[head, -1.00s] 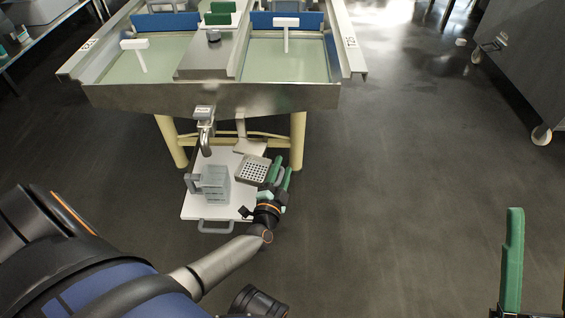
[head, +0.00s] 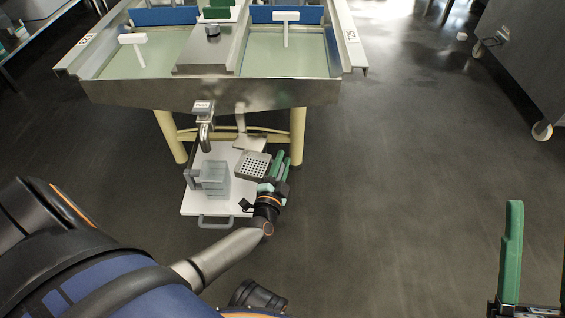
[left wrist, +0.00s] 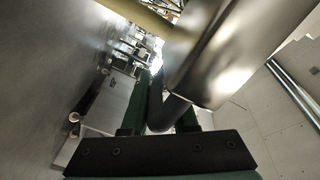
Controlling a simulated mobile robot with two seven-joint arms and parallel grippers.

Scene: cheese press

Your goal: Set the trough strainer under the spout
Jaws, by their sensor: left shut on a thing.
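The trough strainer (head: 252,165) is a small square metal piece with round holes, seen in the head view right of the spout (head: 205,137) and lower than it. My left gripper (head: 281,164) is at the strainer's right side, its green fingers shut on it. In the left wrist view a large silvery metal body and a dark rounded bar fill the space at the green fingers (left wrist: 168,112); the exact grip is hard to make out. One green finger of my right gripper (head: 511,252) shows at the right edge, apart from everything; its other finger is out of view.
A white board (head: 207,208) with a grey front handle lies low under the press trough (head: 240,93). A clear box-like container (head: 214,180) stands on it, below the spout and left of the strainer. Yellowish legs (head: 297,135) flank the board.

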